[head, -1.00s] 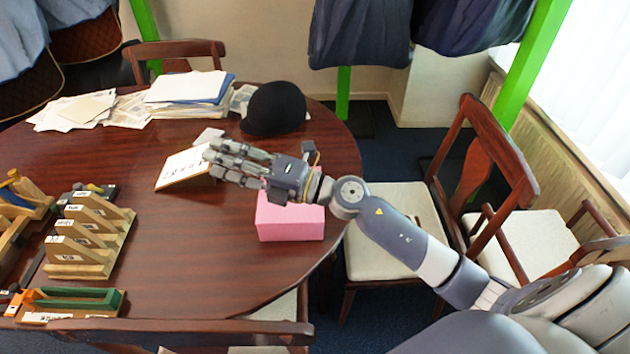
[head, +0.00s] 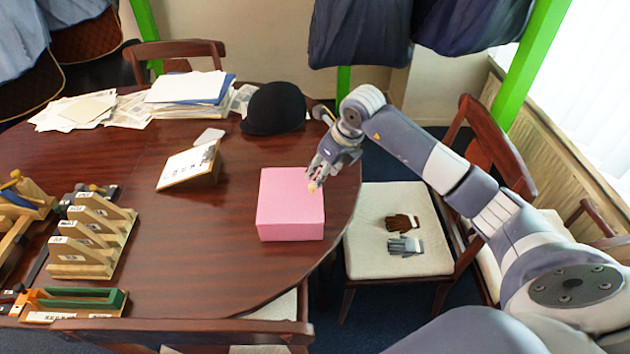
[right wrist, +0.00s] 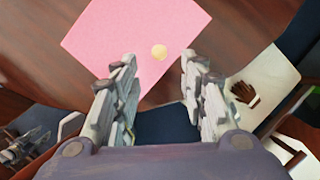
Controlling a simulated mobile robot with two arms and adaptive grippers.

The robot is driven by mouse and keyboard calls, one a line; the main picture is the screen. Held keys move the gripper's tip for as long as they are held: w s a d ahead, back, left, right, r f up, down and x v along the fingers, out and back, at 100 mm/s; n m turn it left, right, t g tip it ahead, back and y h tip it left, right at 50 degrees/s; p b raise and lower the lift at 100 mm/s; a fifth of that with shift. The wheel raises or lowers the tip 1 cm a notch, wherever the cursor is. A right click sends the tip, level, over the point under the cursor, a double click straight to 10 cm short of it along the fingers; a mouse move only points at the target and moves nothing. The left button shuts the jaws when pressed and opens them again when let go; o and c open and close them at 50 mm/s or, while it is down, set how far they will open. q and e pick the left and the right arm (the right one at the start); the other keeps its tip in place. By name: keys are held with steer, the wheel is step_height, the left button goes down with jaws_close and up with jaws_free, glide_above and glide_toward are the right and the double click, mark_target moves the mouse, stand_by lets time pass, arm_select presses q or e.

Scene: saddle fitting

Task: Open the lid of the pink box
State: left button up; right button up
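The pink box (head: 290,210) sits closed near the right edge of the round wooden table. It also shows in the right wrist view (right wrist: 125,35), with a small round yellowish spot (right wrist: 159,52) at its near edge. My right gripper (head: 314,184) is at the box's right side, close to its top right edge. In the right wrist view the two fingers of my right gripper (right wrist: 155,62) are spread apart with nothing between them. Whether a fingertip touches the box I cannot tell. My left gripper is not in view.
Wooden racks (head: 92,235) stand at the left. A chair seat (head: 395,225) with gloves (head: 404,245) is right of the table.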

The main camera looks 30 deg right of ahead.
mark_target(313, 186)
steer(key=p+x, duration=0.1)
steer(key=x, duration=0.6)
steer(key=shift+w+a+f, duration=0.1)
steer(key=shift+f, duration=0.05)
jaws_close()
